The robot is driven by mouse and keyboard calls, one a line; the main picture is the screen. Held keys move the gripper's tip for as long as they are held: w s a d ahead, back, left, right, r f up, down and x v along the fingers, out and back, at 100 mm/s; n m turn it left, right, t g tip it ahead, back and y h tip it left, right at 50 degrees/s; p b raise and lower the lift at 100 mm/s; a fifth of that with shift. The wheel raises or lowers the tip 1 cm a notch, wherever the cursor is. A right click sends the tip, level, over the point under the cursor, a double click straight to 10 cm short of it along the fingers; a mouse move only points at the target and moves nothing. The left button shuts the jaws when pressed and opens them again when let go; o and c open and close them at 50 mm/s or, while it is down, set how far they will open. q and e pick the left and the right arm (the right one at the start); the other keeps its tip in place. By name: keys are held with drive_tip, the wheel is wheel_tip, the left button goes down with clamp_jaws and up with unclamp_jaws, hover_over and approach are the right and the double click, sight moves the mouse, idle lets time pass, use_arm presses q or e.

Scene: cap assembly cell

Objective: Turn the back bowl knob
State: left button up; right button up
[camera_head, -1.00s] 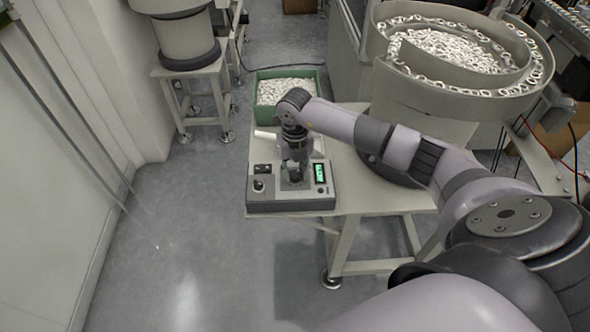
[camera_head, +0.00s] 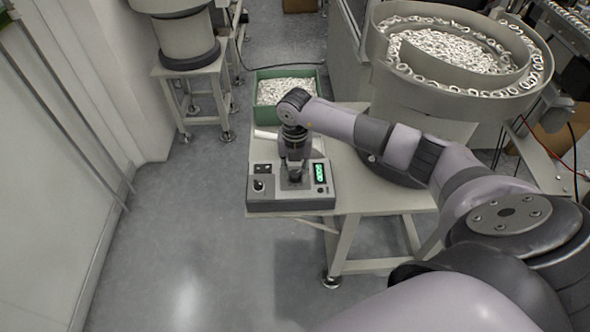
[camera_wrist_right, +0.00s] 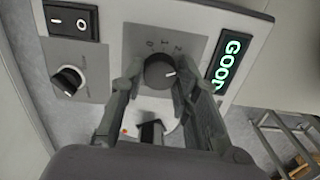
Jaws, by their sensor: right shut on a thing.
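The control box (camera_head: 290,204) stands on the near end of a table. Its large dark knob (camera_wrist_right: 158,72) sits on a grey plate with a numbered scale, and its white mark points to the right. Some of the scale is hidden by a finger. My right gripper (camera_wrist_right: 157,70) points down at the box and is shut on this knob, one finger on each side. In the head view, my right gripper (camera_head: 295,174) hides the knob. A display (camera_wrist_right: 232,62) beside it reads GOOD in green. My left gripper is not in view.
A smaller knob (camera_wrist_right: 68,81) and a black rocker switch (camera_wrist_right: 71,20) are on the box's left side. A green bin (camera_head: 262,98) of small parts stands behind. A large bowl feeder (camera_head: 455,85) is at the right. Floor at the left is free.

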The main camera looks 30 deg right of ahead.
sight(295, 173)
drive_tip(key=o, duration=1.2)
drive_tip(key=shift+c, duration=0.2)
wheel_tip(295, 173, up, 12)
